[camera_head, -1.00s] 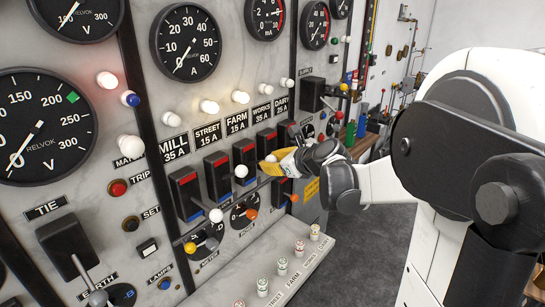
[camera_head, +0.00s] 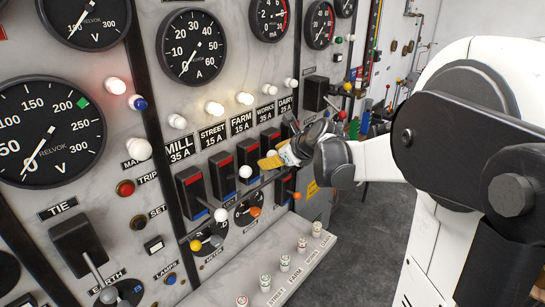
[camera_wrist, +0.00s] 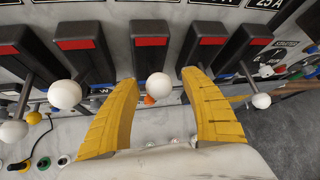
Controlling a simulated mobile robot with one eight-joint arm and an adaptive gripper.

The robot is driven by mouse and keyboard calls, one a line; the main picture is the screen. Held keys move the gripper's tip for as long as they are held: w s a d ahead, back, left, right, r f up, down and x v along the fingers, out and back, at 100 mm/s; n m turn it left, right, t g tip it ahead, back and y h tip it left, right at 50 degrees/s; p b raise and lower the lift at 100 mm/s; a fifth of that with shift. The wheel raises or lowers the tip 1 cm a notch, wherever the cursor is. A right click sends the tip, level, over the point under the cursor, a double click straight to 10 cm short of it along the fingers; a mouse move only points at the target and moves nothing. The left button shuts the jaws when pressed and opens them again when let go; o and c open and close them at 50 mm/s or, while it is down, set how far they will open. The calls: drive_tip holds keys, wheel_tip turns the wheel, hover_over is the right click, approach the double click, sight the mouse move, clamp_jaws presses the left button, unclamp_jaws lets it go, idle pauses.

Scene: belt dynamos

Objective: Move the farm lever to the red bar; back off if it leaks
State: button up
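The farm lever's white ball (camera_wrist: 158,86) sits between my gripper's two yellow fingers in the wrist view, with a gap on either side. My gripper (camera_wrist: 158,78) is open around it. The red bar (camera_wrist: 145,42) is on the upper face of the black farm switch box, above the ball and apart from it. In the head view my gripper (camera_head: 268,161) is at the lever, below the FARM 15 A label (camera_head: 242,122). The lever's shaft is hardly visible. I see no sign of leaking.
The street lever ball (camera_wrist: 66,94) is close left of my left finger, and the mill ball (camera_wrist: 12,130) further left. The works switch box (camera_wrist: 205,45) is behind my right finger; the dairy ball (camera_wrist: 261,101) is further right. A ledge (camera_head: 250,285) with several labelled knobs projects below.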

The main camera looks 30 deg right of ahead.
drive_tip(key=v, duration=1.2)
drive_tip(key=s+a+f+n+g+b, duration=0.1)
drive_tip(key=s+a+f+n+b, duration=0.5)
drive_tip(key=f+n, duration=0.4)
drive_tip(key=s+a+f+n+g+b, duration=0.1)
drive_tip(key=s+a+f+n+b, duration=0.5)
drive_tip(key=f+n+b, duration=0.3)
drive_tip(key=s+a+f+n+g+h+b, duration=0.1)
drive_tip(key=s+a+f+n+b, duration=0.5)
drive_tip(key=f+n, duration=0.6)
wheel_tip(320, 180, down, 2)
drive_tip(key=shift+a+f+g+b, duration=0.1)
drive_tip(key=shift+a+g+b, duration=0.4)
drive_tip(key=shift+a+b, duration=0.15)
idle(0.9)
